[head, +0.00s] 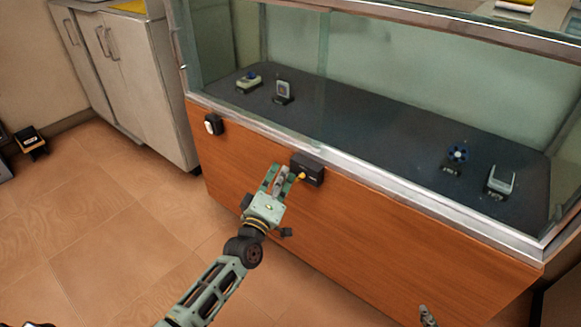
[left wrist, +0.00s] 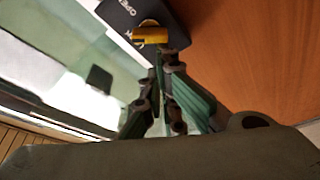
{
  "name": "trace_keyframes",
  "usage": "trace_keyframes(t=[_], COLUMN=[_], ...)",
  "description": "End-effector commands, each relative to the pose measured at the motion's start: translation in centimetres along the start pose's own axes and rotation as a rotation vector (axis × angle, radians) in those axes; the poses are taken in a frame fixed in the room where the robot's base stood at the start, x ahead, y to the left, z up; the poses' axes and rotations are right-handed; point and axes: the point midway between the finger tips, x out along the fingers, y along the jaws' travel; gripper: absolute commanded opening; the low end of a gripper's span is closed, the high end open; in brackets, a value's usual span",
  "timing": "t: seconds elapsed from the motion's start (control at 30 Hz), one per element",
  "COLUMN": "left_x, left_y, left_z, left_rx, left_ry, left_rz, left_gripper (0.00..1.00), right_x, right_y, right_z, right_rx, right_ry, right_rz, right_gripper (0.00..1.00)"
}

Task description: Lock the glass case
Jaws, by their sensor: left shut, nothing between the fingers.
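The glass case (head: 366,215) has a wood front, metal-edged glass above it and a dark display floor inside. A black lock box (head: 308,169) is on the wood front just under the glass. It also shows in the left wrist view (left wrist: 118,14), with white lettering that seems to read OPEN. A yellow key (head: 300,176) sticks out of the box, and it shows in the left wrist view (left wrist: 150,35). My left gripper (head: 281,174) is shut and empty, just left of the key; its fingertips (left wrist: 160,72) look apart from it. A grey piece (head: 428,316) at the bottom edge may be my right gripper.
A small black and white device (head: 212,124) is on the front at left. A grey cabinet (head: 135,75) stands behind left.

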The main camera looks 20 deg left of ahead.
Motion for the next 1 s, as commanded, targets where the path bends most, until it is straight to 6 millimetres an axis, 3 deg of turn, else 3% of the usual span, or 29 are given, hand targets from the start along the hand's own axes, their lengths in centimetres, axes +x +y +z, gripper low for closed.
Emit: trace_keyframes(t=[0.2, 0.37, 0.57, 1.0], left_x=[0.0, -0.1, -0.2, -0.2], left_y=[-0.5, -1.0, -1.5, -1.9], left_z=[0.0, 0.3, 0.5, 0.8], left_rx=[-0.193, -0.315, -0.423, -0.414], left_ry=[0.000, 0.001, 0.000, 0.000], left_rz=[-0.068, -0.109, -0.148, -0.144], left_gripper=[0.00, 0.00, 0.00, 0.00], right_x=[-3.4, -5.9, -6.2, -6.3], right_y=[0.9, 1.3, 1.3, 1.3], right_z=[7.7, 11.3, 11.4, 11.2], right_rx=[0.009, 0.015, 0.015, 0.015], right_ry=[-0.368, -0.546, -0.558, -0.557], right_rz=[0.020, 0.028, 0.028, 0.028], right_gripper=[0.00, 0.00, 0.00, 0.00])
